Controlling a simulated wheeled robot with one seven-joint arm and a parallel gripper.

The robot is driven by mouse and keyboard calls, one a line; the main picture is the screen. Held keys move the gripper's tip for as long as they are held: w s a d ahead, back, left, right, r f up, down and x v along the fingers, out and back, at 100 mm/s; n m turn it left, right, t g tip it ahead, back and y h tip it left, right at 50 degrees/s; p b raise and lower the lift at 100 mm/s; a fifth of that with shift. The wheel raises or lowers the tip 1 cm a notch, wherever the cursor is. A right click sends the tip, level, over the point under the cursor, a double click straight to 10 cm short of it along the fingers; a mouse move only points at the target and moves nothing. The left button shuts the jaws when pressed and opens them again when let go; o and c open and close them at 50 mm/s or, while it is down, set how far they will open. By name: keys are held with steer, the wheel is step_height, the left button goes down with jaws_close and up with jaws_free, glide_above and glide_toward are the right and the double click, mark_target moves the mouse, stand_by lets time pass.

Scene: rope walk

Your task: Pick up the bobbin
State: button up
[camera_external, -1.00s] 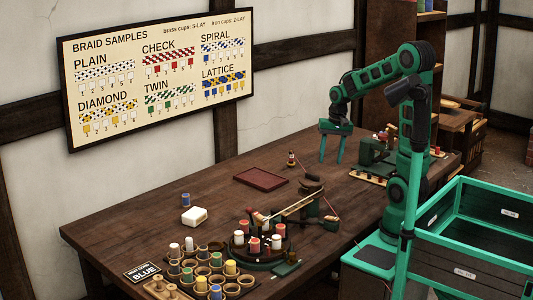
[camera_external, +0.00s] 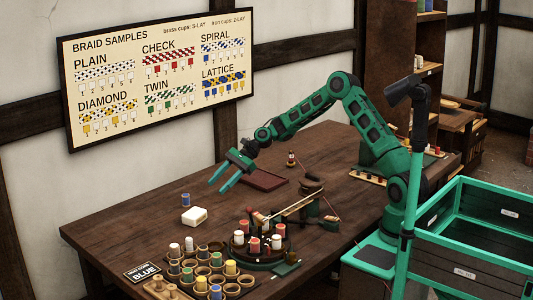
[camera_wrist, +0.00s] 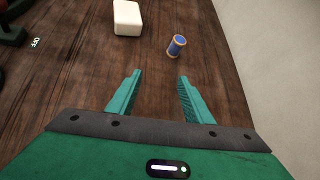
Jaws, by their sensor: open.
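A blue bobbin (camera_external: 185,199) with pale ends stands alone on the dark wooden table, near its wall-side edge. It also shows in the wrist view (camera_wrist: 177,46), ahead of my fingertips and a little right of the middle of the gap. My gripper (camera_external: 220,180) is open and empty above the table, to the right of the bobbin and apart from it. Its two green fingers also show in the wrist view (camera_wrist: 160,78). Other blue bobbins (camera_external: 216,292) sit in the cup rack at the front.
A white block (camera_external: 194,216) lies close to the bobbin. A dark red tray (camera_external: 265,179) is near my gripper. The braiding stand (camera_external: 259,262) with red and white bobbins and the cup rack (camera_external: 182,293) fill the front. The wall (camera_wrist: 270,60) is close on the bobbin's far side.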

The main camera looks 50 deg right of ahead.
mark_target(185, 198)
steer(key=w+a+m, duration=0.1)
steer(key=w+a+y, duration=0.1)
steer(key=w+a+m+y, duration=0.1)
steer(key=a, duration=0.1)
steer(key=shift+r+m+t, duration=0.15)
steer(key=shift+m+t, duration=0.15)
steer(key=shift+y, duration=0.3)
steer(key=x, duration=1)
steer(key=shift+w+a, duration=0.25)
steer(key=shift+c, duration=0.5)
steer(key=c, duration=1)
